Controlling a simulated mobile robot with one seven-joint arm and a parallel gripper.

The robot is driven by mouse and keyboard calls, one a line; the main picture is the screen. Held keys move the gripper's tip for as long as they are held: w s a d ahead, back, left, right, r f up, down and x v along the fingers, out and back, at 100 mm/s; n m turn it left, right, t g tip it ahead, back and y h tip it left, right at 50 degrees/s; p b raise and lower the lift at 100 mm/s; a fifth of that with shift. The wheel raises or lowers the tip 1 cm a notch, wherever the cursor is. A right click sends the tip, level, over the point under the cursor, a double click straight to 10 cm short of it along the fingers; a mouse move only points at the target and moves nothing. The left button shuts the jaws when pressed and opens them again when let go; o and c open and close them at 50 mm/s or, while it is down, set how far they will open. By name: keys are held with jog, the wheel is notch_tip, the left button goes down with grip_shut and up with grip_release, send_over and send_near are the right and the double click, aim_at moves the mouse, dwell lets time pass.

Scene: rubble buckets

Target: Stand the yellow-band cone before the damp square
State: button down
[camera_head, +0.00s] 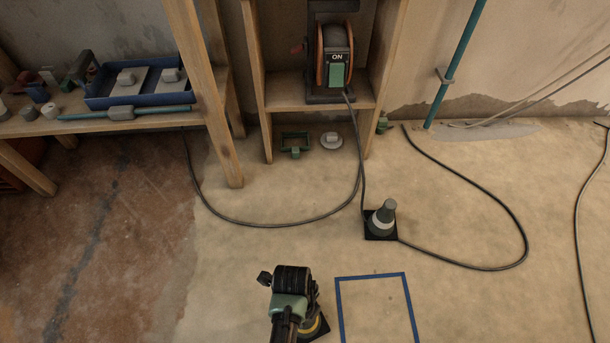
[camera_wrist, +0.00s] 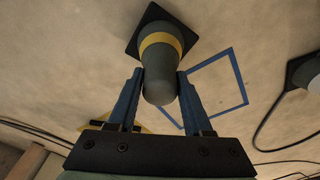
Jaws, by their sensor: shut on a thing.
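The yellow-band cone (camera_wrist: 160,45), grey with a yellow band and a dark square base, is between the blue fingers of my gripper (camera_wrist: 160,78) in the wrist view. My gripper is shut on its grey upper part. In the head view, my gripper (camera_head: 297,305) mostly hides the cone; its yellow band (camera_head: 312,328) and base edge show. I cannot tell whether the base touches the floor. A blue-outlined square (camera_head: 371,277) lies on the floor to the right of my gripper; it also shows in the wrist view (camera_wrist: 238,75). No dampness is clear inside it.
Another cone with a pale band (camera_head: 384,218) stands beyond the square, beside a black cable (camera_head: 478,266). A wooden shelf (camera_head: 268,125) holds a cable reel (camera_head: 335,55). A bench (camera_head: 90,122) with a blue tray stands left. A grey patch (camera_head: 500,131) lies by the wall.

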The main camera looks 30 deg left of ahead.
jog(key=shift+f+b, duration=0.3)
jog(key=shift+f, duration=0.6)
jog(key=shift+r, duration=0.1)
jog(key=shift+c, duration=1.6)
grip_release()
jog(key=r+p, duration=0.2)
jog(key=r, duration=0.2)
jog(key=a+r+p, duration=0.1)
jog(key=r+p, duration=0.2)
jog(key=r, duration=0.1)
jog(key=r+p, duration=0.3)
jog(key=r, duration=0.1)
jog(key=shift+a, duration=0.2)
jog(key=shift+w, duration=0.1)
